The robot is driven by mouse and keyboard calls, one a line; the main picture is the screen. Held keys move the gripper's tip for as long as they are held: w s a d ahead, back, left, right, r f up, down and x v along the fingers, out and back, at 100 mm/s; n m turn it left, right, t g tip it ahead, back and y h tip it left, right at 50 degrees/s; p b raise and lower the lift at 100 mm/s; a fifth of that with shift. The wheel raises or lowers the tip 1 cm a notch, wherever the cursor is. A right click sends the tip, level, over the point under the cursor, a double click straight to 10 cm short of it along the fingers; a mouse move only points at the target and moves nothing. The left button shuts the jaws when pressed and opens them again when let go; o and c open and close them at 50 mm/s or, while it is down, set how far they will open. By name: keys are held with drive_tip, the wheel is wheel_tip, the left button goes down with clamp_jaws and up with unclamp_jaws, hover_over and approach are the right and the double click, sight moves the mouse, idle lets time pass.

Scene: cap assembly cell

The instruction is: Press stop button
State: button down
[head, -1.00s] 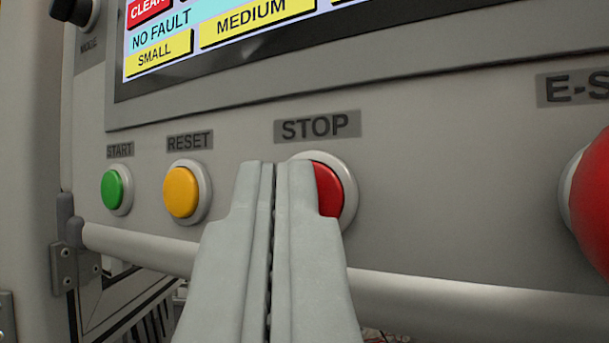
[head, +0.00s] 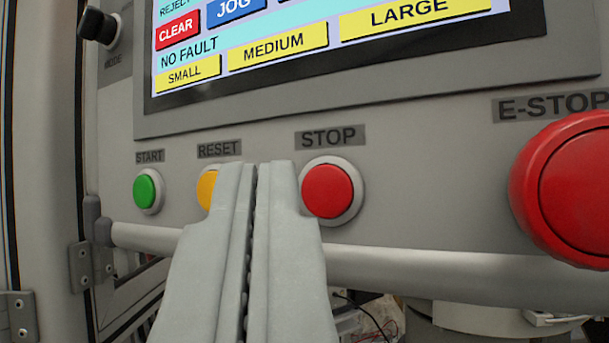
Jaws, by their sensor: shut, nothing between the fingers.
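The red stop button (head: 327,191) sits in a pale ring on the grey panel, under the STOP label (head: 331,137). It shows almost whole in the head view. My gripper (head: 256,167) is shut with nothing between its fingers. Its tips lie between the reset and stop buttons in the picture, just left of the stop button. The right finger overlaps the left edge of the stop button's ring. I cannot tell whether the tips touch the panel.
The yellow reset button (head: 206,188) is partly hidden behind my gripper. The green start button (head: 145,191) is further left. A large red E-stop (head: 575,190) juts out at right. A screen (head: 330,40) is above, and a grey rail (head: 440,275) runs below.

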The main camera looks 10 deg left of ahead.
drive_tip(key=shift+s+a, duration=0.3)
drive_tip(key=shift+s, duration=0.65)
drive_tip(key=shift+s+a, duration=0.25)
drive_tip(key=shift+s, duration=0.7)
